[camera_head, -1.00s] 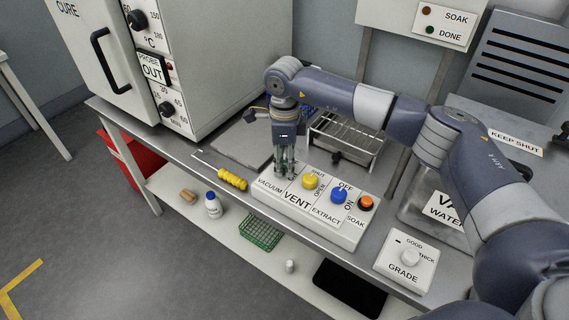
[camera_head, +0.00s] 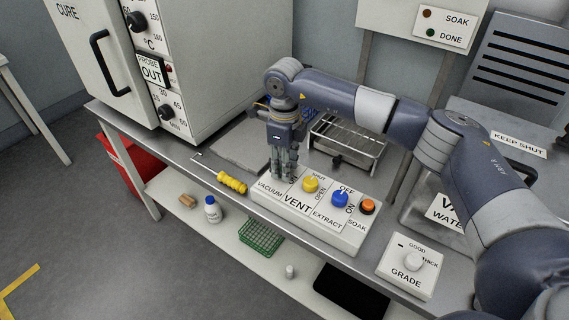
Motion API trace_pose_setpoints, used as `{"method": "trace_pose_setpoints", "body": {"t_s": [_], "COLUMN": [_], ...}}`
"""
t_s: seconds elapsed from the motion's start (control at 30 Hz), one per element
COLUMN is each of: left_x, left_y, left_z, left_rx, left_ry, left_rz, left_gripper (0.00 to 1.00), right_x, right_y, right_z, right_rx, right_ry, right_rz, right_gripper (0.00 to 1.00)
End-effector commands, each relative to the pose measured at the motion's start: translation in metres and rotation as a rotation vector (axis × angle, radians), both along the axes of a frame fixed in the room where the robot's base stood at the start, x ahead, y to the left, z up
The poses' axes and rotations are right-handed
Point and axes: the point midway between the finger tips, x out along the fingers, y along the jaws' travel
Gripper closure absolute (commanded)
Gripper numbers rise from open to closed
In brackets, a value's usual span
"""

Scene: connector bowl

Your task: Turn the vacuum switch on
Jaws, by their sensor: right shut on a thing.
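The white control box (camera_head: 317,226) sits on the bench. Its left end carries the VACUUM label (camera_head: 269,190), and the vacuum switch there is hidden behind my right gripper. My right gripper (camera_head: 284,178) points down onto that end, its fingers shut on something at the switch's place. Right of it on the box are a yellow VENT knob (camera_head: 311,184), a blue EXTRACT knob (camera_head: 340,198) and an orange SOAK button (camera_head: 367,206). My left gripper does not show.
The GRADE box (camera_head: 408,268) is to the right, and the CURE oven (camera_head: 215,60) stands at the back left.

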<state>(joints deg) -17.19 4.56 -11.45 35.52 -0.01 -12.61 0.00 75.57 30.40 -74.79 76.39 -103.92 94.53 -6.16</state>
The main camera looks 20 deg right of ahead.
Motion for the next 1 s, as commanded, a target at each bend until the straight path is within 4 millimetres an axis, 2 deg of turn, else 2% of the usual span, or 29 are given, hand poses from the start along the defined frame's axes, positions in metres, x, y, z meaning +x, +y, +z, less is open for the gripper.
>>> {"method": "trace_pose_setpoints", "body": {"t_s": [0.13,0.17,0.23,0.57,0.67,0.77,1.0], "left_x": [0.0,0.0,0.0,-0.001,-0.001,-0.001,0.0], "left_y": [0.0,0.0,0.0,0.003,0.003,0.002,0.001], "left_z": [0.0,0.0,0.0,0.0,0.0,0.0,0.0], "left_rx": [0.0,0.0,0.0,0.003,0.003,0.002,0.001], "left_ry": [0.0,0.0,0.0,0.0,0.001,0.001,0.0], "left_rz": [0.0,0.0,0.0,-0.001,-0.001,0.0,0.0], "left_gripper": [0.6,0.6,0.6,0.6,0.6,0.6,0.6], "right_x": [0.001,0.001,0.001,0.001,0.001,0.001,0.002], "right_y": [0.0,0.0,0.0,0.0,0.0,0.0,0.0], "right_z": [0.001,0.001,0.001,0.001,0.007,0.021,0.072], "right_rx": [0.001,0.001,0.001,0.001,0.002,0.001,0.002], "right_ry": [-0.003,-0.003,-0.003,-0.002,-0.003,-0.005,-0.007], "right_rz": [-0.003,-0.003,-0.002,-0.001,0.0,0.0,-0.001], "right_gripper": [0.93,0.65,0.49,0.49,0.49,0.49,0.49]}}
